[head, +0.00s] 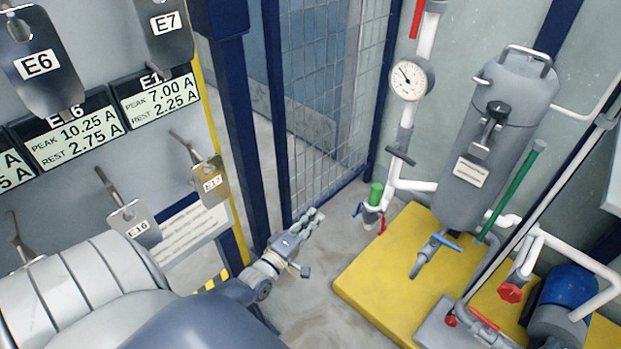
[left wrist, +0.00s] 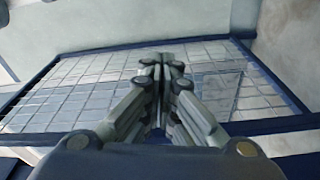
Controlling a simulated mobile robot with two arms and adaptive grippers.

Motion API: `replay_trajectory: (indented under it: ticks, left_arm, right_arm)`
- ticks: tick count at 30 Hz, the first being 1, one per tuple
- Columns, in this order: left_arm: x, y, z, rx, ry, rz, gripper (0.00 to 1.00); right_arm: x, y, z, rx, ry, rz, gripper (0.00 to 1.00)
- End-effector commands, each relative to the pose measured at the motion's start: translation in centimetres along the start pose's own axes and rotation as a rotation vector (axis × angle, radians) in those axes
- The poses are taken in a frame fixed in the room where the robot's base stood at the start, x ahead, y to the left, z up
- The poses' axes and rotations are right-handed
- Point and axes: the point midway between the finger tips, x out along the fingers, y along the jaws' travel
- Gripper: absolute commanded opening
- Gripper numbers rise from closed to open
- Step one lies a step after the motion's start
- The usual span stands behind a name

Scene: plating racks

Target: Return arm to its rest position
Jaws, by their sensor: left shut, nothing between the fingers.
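My left gripper (head: 312,218) shows in the middle of the head view, at the end of my arm, over the grey floor to the right of the rack panel. In the left wrist view its fingers (left wrist: 161,68) meet at the tips, shut with nothing between them. They point toward a wire mesh fence. The gripper appears clear of the panel and the yellow platform. My right gripper is in neither view.
The rack panel (head: 62,190) at left carries hooks with tags E6, E7, E16 and E17. A blue post (head: 236,130) and mesh fence (head: 325,90) stand behind the gripper. A grey tank (head: 500,140) with pipes stands on a yellow platform (head: 385,275) at right. Bare floor lies between.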

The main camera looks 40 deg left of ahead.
Motion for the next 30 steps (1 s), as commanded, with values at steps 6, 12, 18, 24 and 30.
replay_trajectory:
  ticks: [6, 12, 18, 24, 30]
  left_arm:
    - [-0.8, 0.1, 0.0, 0.000, 0.000, 0.001, 0.00]
    - [-0.8, 0.1, 0.0, 0.000, 0.000, 0.002, 0.00]
    - [-0.8, 0.1, 0.0, 0.000, 0.000, 0.001, 0.00]
    - [-0.8, 0.1, 0.2, 0.005, -0.005, -0.002, 0.00]
    - [-1.1, 1.0, 5.5, 0.121, -0.122, -0.061, 0.00]
  right_arm:
    - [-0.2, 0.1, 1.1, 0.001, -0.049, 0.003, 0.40]
    - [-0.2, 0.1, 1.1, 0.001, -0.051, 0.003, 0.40]
    - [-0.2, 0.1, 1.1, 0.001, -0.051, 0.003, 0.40]
    - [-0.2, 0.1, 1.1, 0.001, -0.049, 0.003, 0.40]
    - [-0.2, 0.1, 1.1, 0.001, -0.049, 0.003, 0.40]
